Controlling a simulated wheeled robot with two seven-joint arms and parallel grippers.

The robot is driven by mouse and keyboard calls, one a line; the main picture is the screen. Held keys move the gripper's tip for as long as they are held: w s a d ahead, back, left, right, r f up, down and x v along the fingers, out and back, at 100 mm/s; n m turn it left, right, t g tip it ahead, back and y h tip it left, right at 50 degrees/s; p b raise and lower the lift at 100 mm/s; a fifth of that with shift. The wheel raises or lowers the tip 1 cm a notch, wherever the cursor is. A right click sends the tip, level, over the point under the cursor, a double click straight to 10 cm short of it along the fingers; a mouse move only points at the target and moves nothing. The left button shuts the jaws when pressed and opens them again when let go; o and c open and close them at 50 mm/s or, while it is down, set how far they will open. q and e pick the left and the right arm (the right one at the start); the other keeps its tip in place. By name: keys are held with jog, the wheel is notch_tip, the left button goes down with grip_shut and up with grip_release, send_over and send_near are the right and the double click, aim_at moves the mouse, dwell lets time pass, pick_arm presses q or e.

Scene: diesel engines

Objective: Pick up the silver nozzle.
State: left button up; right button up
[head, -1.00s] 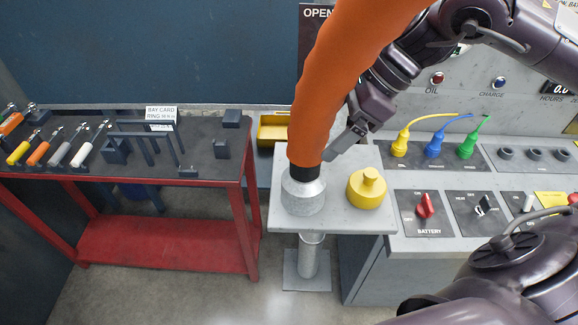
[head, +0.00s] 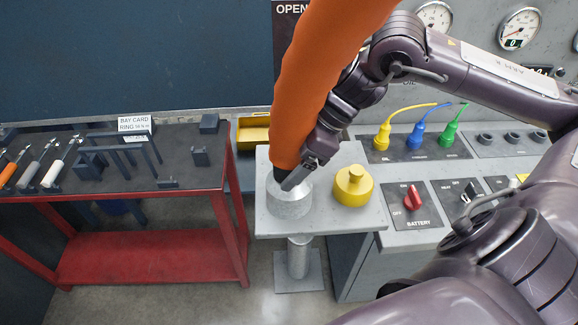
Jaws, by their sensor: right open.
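The silver nozzle (head: 290,204) is a short grey cylinder with a sloping top. It stands upright at the left of a small grey pedestal top (head: 335,222). My left gripper is not in view.
A yellow nozzle-like piece (head: 353,187) stands right of the silver one. A control panel with a red battery switch (head: 413,198) and coloured plugs (head: 415,138) is at right. A red-framed bench (head: 150,250) with tools is at left, and a yellow bin (head: 253,134) is behind.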

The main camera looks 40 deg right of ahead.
jog(key=shift+w+a+f+p, duration=0.3)
jog(key=shift+w+a+f, duration=0.05)
jog(key=shift+f, duration=0.2)
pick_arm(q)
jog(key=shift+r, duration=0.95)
pick_arm(e)
jog(key=shift+a+f, duration=0.15)
jog(key=shift+f, duration=0.3)
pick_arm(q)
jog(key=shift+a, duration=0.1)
pick_arm(e)
jog(key=c, duration=1.4)
jog(key=shift+r, duration=0.1)
